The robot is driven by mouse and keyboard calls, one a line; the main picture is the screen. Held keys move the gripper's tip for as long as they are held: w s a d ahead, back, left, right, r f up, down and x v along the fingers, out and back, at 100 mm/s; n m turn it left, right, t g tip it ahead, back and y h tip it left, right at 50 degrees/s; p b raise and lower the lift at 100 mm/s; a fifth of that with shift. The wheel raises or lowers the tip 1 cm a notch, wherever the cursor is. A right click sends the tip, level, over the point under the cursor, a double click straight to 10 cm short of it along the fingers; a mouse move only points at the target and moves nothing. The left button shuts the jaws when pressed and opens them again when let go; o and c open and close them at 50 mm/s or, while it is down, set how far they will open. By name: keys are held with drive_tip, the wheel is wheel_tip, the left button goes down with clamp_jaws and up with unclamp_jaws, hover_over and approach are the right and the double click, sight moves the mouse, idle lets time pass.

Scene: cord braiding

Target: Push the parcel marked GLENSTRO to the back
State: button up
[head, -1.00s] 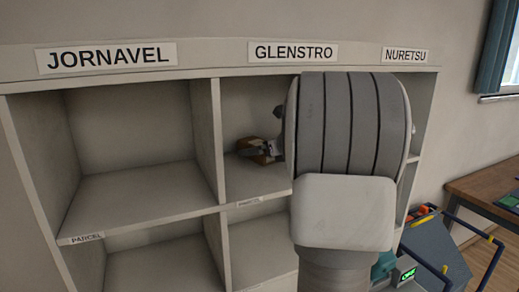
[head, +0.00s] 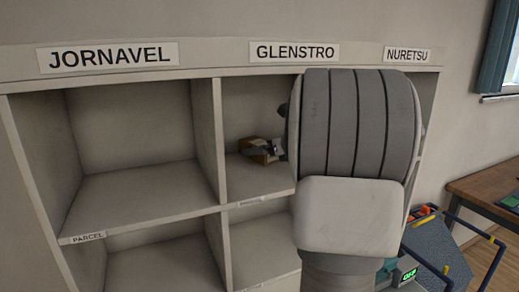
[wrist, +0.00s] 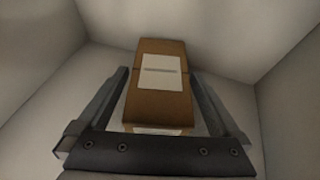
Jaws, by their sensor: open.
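The parcel, a small brown box, (head: 256,157) sits in the upper compartment under the GLENSTRO sign (head: 295,52). In the wrist view the parcel (wrist: 160,106) carries a pale label with a grey line; no name is readable on it. My gripper (head: 272,148) is inside that compartment, at the parcel's right side in the head view. In the wrist view my gripper (wrist: 160,76) is open, with one finger on each side of the parcel. I cannot tell whether either finger touches it. My arm hides the right part of the compartment.
The shelf unit (head: 150,183) has an empty compartment under JORNAVEL (head: 110,57) at left and further compartments below. Upright dividers (head: 220,140) bound the space. NURETSU (head: 407,55) is at right, mostly behind my arm. A trolley (head: 437,248) and wooden desk (head: 480,190) stand at right.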

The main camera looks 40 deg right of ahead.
drive_tip(key=v, duration=1.6)
drive_tip(key=shift+s+r, duration=0.15)
drive_tip(key=shift+s, duration=0.05)
